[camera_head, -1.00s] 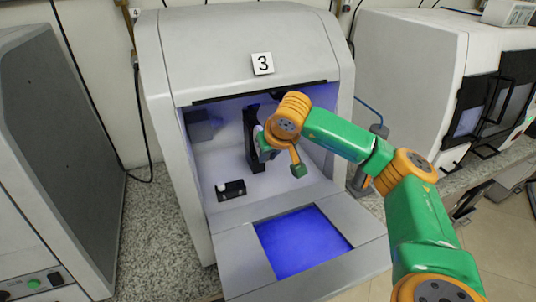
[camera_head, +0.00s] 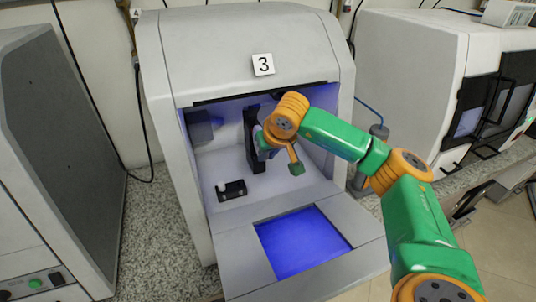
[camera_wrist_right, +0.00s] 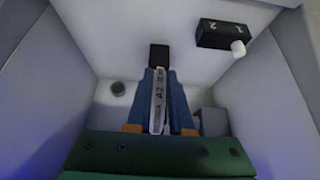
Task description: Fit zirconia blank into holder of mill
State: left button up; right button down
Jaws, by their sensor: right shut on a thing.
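The mill marked 3 (camera_head: 245,65) stands open, lit blue inside. Its black upright holder (camera_head: 252,150) is in the chamber, and its dark end (camera_wrist_right: 159,55) shows straight ahead in the right wrist view. My right gripper (camera_wrist_right: 160,75) is inside the chamber, its blue fingers shut on the zirconia blank (camera_wrist_right: 158,100), a pale disc seen edge-on with an "A2" label. The blank's far edge is at or very near the holder; I cannot tell whether it is seated. In the head view my right gripper (camera_head: 262,142) is beside the holder, partly hidden by its own wrist. My left gripper is out of view.
A black block with a white knob (camera_head: 231,190) sits on the chamber floor; it also shows in the wrist view (camera_wrist_right: 222,35). The lowered door with a blue window (camera_head: 303,242) lies in front. Other machines stand left (camera_head: 60,130) and right (camera_head: 405,70).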

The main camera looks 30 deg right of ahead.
jog(key=shift+w+d+f+p, duration=0.15)
jog(key=shift+w+f, duration=0.05)
jog(key=shift+w, duration=0.5)
jog(key=shift+w+d+f+p, duration=0.15)
jog(key=shift+w+f, duration=0.05)
jog(key=shift+w, duration=0.45)
jog(key=c, duration=0.7)
grip_release()
jog(key=shift+c, duration=0.2)
jog(key=shift+s+r, duration=0.15)
jog(key=b+v, duration=0.2)
jog(key=v, duration=0.4)
jog(key=shift+s+r, duration=0.2)
jog(key=shift+r, duration=0.1)
